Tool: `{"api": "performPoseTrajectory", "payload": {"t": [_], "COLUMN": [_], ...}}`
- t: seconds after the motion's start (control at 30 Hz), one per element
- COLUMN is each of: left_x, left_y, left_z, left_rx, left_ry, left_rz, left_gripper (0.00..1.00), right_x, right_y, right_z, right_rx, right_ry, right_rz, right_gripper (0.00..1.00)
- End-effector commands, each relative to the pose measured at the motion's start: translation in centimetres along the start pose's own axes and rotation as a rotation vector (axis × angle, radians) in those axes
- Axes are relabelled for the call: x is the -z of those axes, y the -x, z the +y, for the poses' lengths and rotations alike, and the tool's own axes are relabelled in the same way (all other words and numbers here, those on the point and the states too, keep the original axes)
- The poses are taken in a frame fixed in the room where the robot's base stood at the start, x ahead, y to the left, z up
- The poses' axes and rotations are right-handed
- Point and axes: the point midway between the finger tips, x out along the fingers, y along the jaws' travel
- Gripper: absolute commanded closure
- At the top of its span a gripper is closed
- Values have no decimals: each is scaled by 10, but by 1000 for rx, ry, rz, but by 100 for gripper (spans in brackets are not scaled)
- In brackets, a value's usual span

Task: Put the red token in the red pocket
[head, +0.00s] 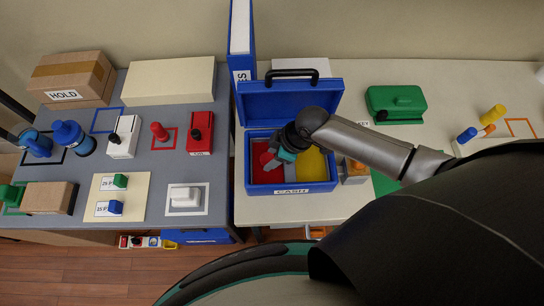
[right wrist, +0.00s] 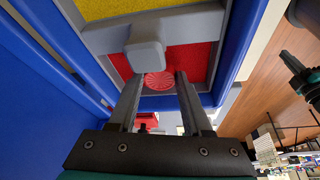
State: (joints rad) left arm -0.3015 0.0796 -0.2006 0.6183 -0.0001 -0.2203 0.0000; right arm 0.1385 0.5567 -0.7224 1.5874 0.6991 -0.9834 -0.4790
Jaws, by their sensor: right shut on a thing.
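The red token (right wrist: 159,81) is a round, ribbed red disc, seen between the two fingertips of my right gripper (right wrist: 157,84). In the head view my right gripper (head: 275,160) reaches down into the open blue cash box, over its left part. The red pocket (head: 258,173) is the red-floored compartment there; its red floor also shows in the right wrist view (right wrist: 189,60), beyond the token. My gripper is shut on the token. How far it is above the pocket floor I cannot tell.
The yellow pocket (head: 312,165) lies right of the red one, behind a grey divider (right wrist: 190,22). The box's blue lid (head: 290,104) stands open behind. A tall blue binder (head: 241,40) stands at the back.

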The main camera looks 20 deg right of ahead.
Motion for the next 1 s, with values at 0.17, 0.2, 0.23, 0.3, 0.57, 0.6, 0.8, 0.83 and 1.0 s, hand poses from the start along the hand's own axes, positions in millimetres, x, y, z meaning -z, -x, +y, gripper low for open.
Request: {"api": "performPoseTrajectory", "payload": {"t": [0.17,0.2,0.23,0.3,0.57,0.6,0.8,0.83,1.0], "left_x": [1,1,1,2,2,2,2,2,2], "left_y": [-1,-1,-1,-1,-3,-3,-3,-3,-2], "left_z": [0,0,0,-1,-1,-1,-1,-1,-1], "left_rx": [1,1,1,1,1,1,1,1,1], "left_ry": [0,0,1,1,1,1,1,1,1], "left_rz": [3,3,3,3,4,4,5,5,5], "left_gripper": [100,100,100,100,100,100,100,100,100], "right_x": [-2,-1,-1,-2,-3,-3,-3,-3,-2], "right_y": [-5,-4,-4,-4,-8,-8,-7,-7,-6], "right_z": [0,0,0,0,0,0,0,0,0], "right_rx": [0,0,0,0,0,0,0,0,0], "right_ry": [1,1,0,0,0,0,0,0,0], "right_rz": [1,1,1,1,1,1,1,1,1], "right_gripper": [100,100,100,100,40,35,21,21,21]}}
